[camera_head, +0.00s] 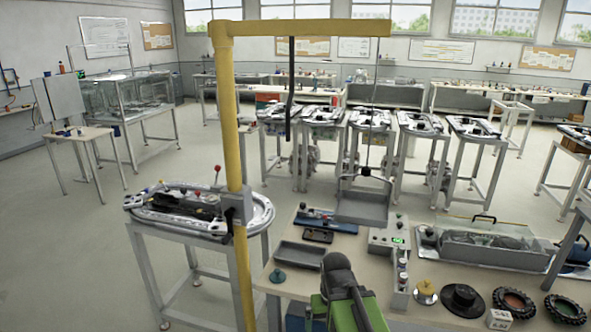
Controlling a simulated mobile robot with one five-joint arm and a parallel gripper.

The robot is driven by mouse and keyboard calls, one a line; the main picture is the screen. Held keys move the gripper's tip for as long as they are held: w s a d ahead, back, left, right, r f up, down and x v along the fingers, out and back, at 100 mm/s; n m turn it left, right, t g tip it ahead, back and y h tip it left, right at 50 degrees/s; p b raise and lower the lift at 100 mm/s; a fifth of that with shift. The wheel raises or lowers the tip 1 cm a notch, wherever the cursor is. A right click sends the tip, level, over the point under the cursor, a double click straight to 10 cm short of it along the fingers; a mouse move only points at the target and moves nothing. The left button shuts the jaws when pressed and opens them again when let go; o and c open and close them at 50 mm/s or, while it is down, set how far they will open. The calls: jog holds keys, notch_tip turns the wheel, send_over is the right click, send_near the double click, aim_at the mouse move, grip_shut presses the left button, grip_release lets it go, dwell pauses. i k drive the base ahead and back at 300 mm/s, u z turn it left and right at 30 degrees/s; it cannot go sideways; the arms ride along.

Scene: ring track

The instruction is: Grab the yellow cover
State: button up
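A small yellow cover (426,288) with a rounded top sits on a pale round base on the workbench at the lower right. It stands just left of a black disc. My gripper (338,264) is dark and shows at the bottom middle, above the front of the bench, at the end of my green and black arm. It is to the left of the yellow cover and apart from it. Its fingers are not clear, so I cannot tell whether it is open or shut.
The bench (385,300) also holds a black disc (463,298), two toothed rings (514,302), a control box (388,240) and a clear-covered case (490,250). A yellow post (232,130) with an overhead beam rises left of my arm. A ring track (200,212) stands at left.

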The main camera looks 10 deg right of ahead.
aim_at(425, 287)
jog(key=u, duration=0.05)
jog(key=k, duration=0.1)
jog(key=u, duration=2.9)
jog(key=k, duration=2.6)
jog(key=z, duration=0.85)
jog(key=i, duration=0.95)
jog(key=u, duration=0.1)
